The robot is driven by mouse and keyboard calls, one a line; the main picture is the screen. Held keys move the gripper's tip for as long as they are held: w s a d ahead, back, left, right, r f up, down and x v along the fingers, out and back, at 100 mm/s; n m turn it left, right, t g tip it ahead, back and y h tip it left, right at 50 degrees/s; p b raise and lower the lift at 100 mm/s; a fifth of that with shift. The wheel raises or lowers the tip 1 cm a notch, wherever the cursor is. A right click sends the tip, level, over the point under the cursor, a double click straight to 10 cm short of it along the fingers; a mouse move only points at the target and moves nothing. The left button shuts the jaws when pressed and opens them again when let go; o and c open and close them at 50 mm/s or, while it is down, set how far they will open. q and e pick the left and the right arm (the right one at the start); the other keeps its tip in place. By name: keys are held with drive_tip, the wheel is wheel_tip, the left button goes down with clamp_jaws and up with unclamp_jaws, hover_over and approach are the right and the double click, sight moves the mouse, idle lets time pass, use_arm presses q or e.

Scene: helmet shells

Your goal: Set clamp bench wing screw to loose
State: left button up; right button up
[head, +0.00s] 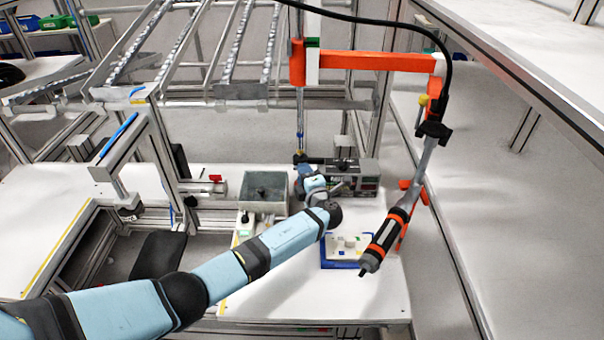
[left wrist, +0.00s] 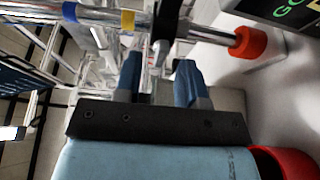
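My left gripper (head: 303,170) reaches from the lower left to the back middle of the bench, beside a grey device. In the left wrist view its two blue fingers (left wrist: 158,80) stand apart. A dark, narrow lever-like part (left wrist: 163,28), perhaps the wing screw, comes down between them, with gaps showing at both sides. I cannot tell whether it touches a finger or how it is turned. In the head view my wrist and fingers hide that spot. My right gripper is not in view.
A grey bin (head: 264,190) stands left of the gripper. The grey device (head: 358,172) is close on its right. A blue-edged tray (head: 346,262) and a hanging black-and-orange tool (head: 389,237) are at the right. A banded metal rod (left wrist: 100,15) crosses close above the fingers. The bench's front is clear.

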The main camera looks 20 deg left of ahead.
use_arm(q)
drive_tip(key=shift+x, duration=0.85)
drive_tip(key=shift+c, duration=0.4)
clamp_jaws()
drive_tip(key=m+t+p, duration=0.1)
drive_tip(key=m+p, duration=0.2)
drive_tip(key=m+t+p, duration=0.1)
drive_tip(key=m+p, duration=0.2)
drive_tip(key=m, duration=0.1)
drive_tip(key=shift+t+p, duration=0.35)
drive_tip(key=shift+t, duration=0.05)
drive_tip(key=shift+a+f+m, duration=0.1)
drive_tip(key=shift+m, duration=0.2)
drive_tip(key=shift+o, duration=0.4)
unclamp_jaws()
